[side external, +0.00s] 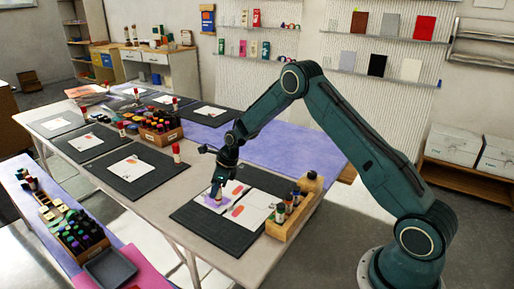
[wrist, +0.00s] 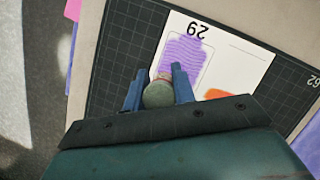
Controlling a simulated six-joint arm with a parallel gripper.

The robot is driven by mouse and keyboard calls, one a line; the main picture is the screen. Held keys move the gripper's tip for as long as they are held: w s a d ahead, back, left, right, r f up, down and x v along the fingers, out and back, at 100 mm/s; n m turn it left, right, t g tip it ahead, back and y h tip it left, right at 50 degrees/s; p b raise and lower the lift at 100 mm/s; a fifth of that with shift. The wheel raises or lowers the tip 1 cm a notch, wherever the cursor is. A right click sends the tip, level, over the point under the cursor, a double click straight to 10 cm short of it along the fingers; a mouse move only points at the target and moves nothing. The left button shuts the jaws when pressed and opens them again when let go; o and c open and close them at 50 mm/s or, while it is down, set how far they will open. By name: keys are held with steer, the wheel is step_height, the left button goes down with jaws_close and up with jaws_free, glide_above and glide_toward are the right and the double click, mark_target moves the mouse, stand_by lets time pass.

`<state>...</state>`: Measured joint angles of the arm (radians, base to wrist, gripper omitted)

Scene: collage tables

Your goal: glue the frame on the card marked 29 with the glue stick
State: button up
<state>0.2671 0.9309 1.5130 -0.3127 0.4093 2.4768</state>
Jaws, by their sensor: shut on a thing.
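The card marked 29 (wrist: 245,62) lies on a dark gridded mat (wrist: 117,62), its number upside down in the wrist view. A thin outlined frame (wrist: 208,62) on it holds purple streaks (wrist: 183,57) that also reach past its edge towards the number. An orange patch (wrist: 217,94) lies beside the frame. My gripper (wrist: 159,88) is shut on the glue stick (wrist: 158,97), whose round end faces the wrist camera; its tip is mostly hidden. In the side view my gripper (side external: 219,184) is low over the purple area (side external: 212,201). Whether the tip touches the card is unclear.
A wooden rack (side external: 293,216) of several sticks stands at the mat's right edge. Other dark mats with white cards (side external: 128,168) lie farther left. A stick with a red cap (side external: 176,153) stands near one. A crate of bottles (side external: 160,131) is behind.

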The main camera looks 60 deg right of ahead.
steer(key=shift+r, duration=2.95)
